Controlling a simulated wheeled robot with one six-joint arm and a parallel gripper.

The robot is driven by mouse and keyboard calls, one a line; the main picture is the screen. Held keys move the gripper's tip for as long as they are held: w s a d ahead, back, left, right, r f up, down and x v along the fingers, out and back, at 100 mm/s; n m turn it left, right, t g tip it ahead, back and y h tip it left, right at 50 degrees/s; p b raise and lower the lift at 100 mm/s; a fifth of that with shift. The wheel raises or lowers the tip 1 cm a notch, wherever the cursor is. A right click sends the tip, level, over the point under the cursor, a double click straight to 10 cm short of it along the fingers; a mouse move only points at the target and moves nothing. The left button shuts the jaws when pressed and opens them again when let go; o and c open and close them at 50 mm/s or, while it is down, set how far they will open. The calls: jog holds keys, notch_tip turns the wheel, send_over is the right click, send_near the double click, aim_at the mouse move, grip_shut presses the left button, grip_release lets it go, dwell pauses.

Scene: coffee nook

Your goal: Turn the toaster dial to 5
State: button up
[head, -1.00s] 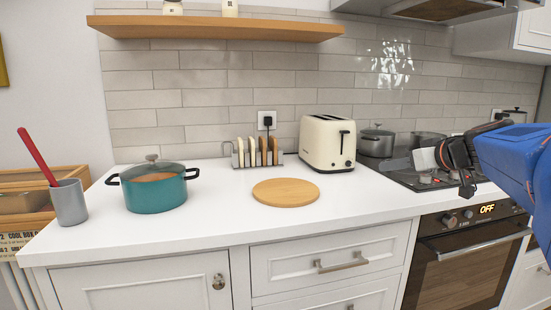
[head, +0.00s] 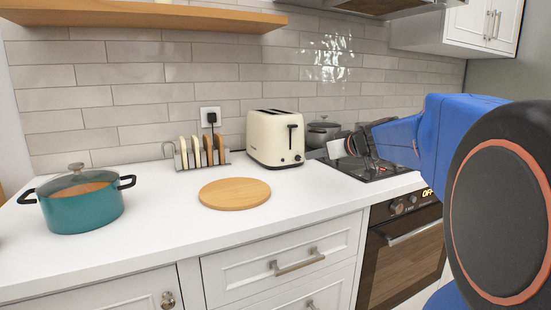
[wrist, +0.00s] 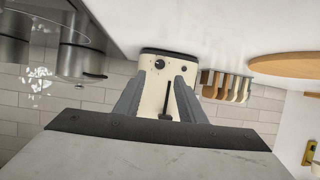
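The cream toaster (head: 275,140) stands on the white counter against the tiled wall, its dark lever facing right in the head view. In the wrist view the toaster (wrist: 158,92) appears upside down between my fingers, with a dark round dial (wrist: 159,64) and a smaller dark knob (wrist: 184,69) on its end face, and the lever slot below them. The dial's numbers and setting are too small to read. My gripper (wrist: 160,80) is open and empty, pointing at that end face. In the head view my gripper (head: 342,147) is right of the toaster, apart from it.
A toast rack (head: 203,153) with slices stands left of the toaster. A round wooden board (head: 234,193) lies in front. A teal pot (head: 82,203) is at the left. Metal pots (head: 322,131) stand behind my gripper near the hob (head: 370,170).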

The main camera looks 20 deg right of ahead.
aim_at(299, 158)
jog(key=x, duration=0.9)
grip_shut()
